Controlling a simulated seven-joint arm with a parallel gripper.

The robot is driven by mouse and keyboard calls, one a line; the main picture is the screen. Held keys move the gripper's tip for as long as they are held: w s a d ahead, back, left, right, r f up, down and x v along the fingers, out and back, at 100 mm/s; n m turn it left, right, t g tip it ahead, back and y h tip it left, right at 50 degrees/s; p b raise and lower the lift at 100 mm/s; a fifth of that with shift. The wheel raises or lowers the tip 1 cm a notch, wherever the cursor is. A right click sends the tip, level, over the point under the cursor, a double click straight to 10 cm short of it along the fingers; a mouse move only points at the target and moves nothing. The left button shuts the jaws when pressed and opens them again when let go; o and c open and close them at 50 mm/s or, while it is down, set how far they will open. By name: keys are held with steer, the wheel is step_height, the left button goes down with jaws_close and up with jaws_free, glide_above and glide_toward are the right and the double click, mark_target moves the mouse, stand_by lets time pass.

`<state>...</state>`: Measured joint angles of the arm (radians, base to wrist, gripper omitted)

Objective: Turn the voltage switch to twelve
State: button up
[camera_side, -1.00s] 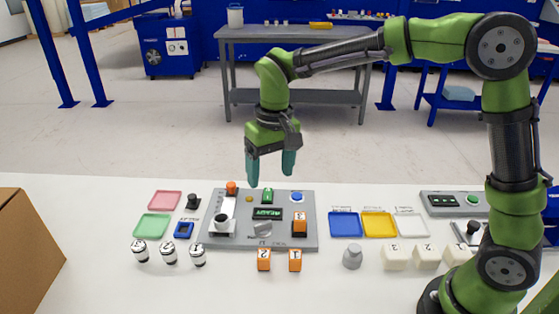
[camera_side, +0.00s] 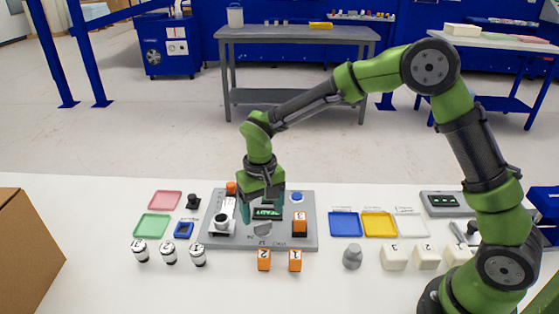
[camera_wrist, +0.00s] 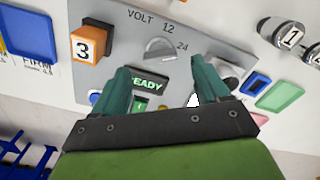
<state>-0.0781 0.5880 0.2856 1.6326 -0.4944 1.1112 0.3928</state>
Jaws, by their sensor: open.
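The voltage switch (camera_side: 262,229) is a grey knob on the grey control panel (camera_side: 308,243). In the wrist view the knob (camera_wrist: 160,48) shows beside the printed VOLT, 12 and 24 marks; I cannot clearly tell which mark it points at. My gripper (camera_side: 262,208) is open and empty, pointing down above the panel near the lit READY display. In the wrist view my gripper's fingers (camera_wrist: 161,70) stand apart on either side of the READY display (camera_wrist: 147,82), with the knob just beyond the fingertips. I see no contact with the knob.
An orange block marked 3 (camera_side: 300,226) stands on the panel right of the switch. A white part with a black knob (camera_side: 221,222) is on its left. Two orange blocks (camera_side: 264,260) (camera_side: 295,260) stand in front of the panel. Coloured trays lie on both sides.

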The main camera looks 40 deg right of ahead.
mark_target(263, 224)
steer(key=shift+f, duration=1.85)
steer(key=c, duration=1.1)
steer(key=shift+o, duration=0.2)
steer(key=shift+n, duration=0.3)
steer(key=n, duration=0.5)
steer(key=shift+n, duration=0.3)
steer(key=n, duration=0.5)
steer(key=shift+n, duration=0.3)
